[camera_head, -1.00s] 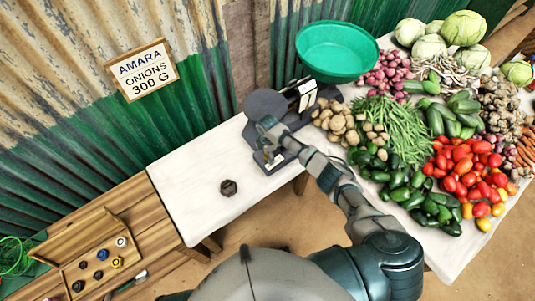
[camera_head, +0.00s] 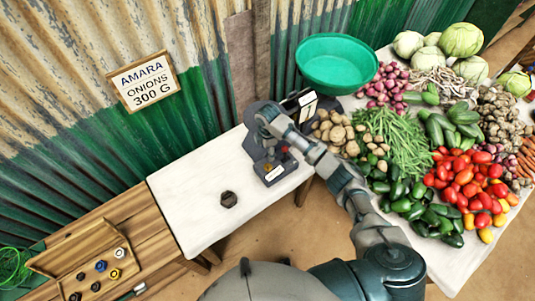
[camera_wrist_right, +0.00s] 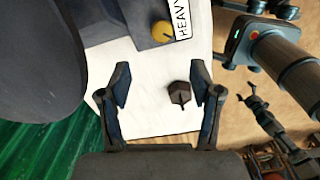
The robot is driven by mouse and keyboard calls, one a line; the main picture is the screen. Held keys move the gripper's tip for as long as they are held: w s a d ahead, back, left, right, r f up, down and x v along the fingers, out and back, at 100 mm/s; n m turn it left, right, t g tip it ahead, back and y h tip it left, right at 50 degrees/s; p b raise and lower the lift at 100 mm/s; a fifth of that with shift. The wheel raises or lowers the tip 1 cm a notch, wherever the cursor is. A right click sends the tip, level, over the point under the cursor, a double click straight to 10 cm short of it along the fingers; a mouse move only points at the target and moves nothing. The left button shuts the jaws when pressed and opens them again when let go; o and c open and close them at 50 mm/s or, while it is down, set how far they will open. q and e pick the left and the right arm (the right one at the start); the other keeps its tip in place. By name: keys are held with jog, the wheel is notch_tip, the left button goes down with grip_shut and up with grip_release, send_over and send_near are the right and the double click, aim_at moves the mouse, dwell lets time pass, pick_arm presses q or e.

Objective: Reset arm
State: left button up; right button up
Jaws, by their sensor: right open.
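My right arm reaches up from the bottom of the head view to the dark balance scale (camera_head: 262,150). My right gripper (camera_head: 266,120) is over the scale's left part, by its dark round pan. In the right wrist view, the right gripper (camera_wrist_right: 162,88) is open with nothing between its fingers. The scale's pan (camera_wrist_right: 40,65) fills the left there. A dark hexagonal weight (camera_head: 229,199) lies on the white table; it also shows beyond the fingers in the wrist view (camera_wrist_right: 180,94). A dark gripper-like part (camera_wrist_right: 258,105) at the wrist view's right looks like my left gripper; its jaw state is unclear.
Potatoes (camera_head: 335,132), beans, peppers, tomatoes (camera_head: 468,180) and cabbages crowd the right. A wooden box (camera_head: 75,262) with several knobbed weights is lower left. The white table (camera_head: 190,190) is otherwise clear around the weight.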

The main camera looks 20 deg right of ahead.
dwell(0.5)
jog(key=s+a+f+m+t+y, duration=0.1)
jog(key=s+a+f+m, duration=0.25)
jog(key=s, duration=0.55)
jog(key=s+a+f+m+t+y, duration=0.1)
jog(key=s+a+f+m+y, duration=0.25)
jog(key=s, duration=0.55)
jog(key=s+d+r+m+t+h, duration=0.1)
jog(key=s+d+m+h, duration=0.3)
jog(key=s+d+m, duration=1)
jog(key=s+a+f+n, duration=0.1)
jog(key=s+f+n, duration=0.1)
jog(key=f, duration=1)
jog(key=s+a+f+n, duration=0.1)
jog(key=f+n, duration=0.1)
jog(key=f, duration=1)
jog(key=s+d+f+g, duration=0.2)
jog(key=s+f, duration=1.6)
jog(key=shift+d+b, duration=0.35)
jog(key=shift+d, duration=0.05)
